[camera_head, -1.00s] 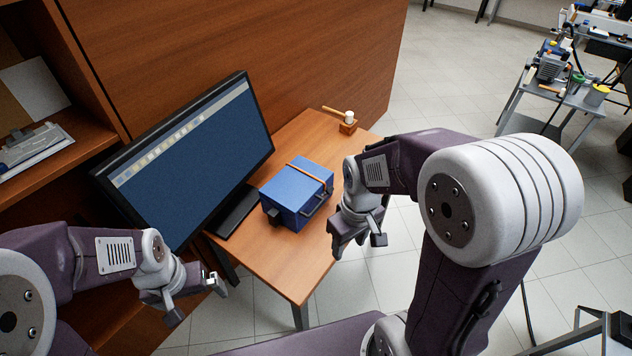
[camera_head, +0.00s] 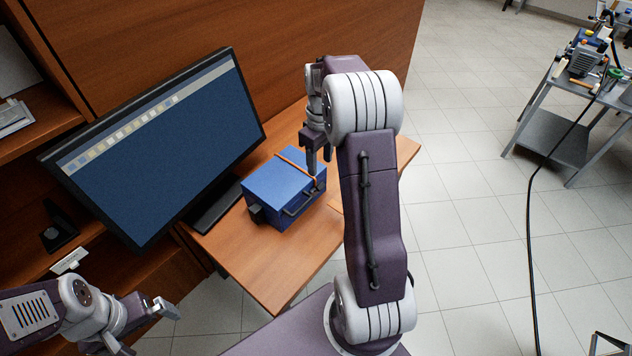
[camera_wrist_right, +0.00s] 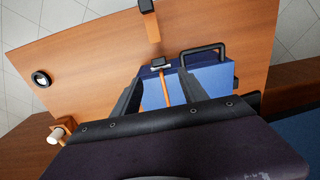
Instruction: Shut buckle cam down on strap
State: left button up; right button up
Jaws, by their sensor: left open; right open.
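A blue case (camera_head: 272,187) stands on the wooden table, with an orange strap (camera_head: 290,162) running across its lid. In the right wrist view the case (camera_wrist_right: 213,76) shows with the strap (camera_wrist_right: 166,90) and, at the strap's end near the case edge, a small dark buckle (camera_wrist_right: 159,63). Whether its cam is raised or down I cannot tell. My right gripper (camera_head: 319,164) is open and empty, pointing down over the strap side of the case; its fingers (camera_wrist_right: 162,78) frame the strap in the wrist view. My left gripper (camera_head: 150,331) is open and empty, low at the left, away from the case.
The case has a dark carry handle (camera_wrist_right: 206,50). A large monitor (camera_head: 165,140) stands left of the case. On the table (camera_head: 235,248), a mallet (camera_wrist_right: 61,132) and a black ring (camera_wrist_right: 41,78) show in the wrist view. The table's front part is clear.

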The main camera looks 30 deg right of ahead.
aim_at(320, 184)
notch_tip(320, 184, down, 9)
jog(key=shift+w+d+f+b, duration=0.1)
jog(key=shift+b, duration=0.7)
grip_shut()
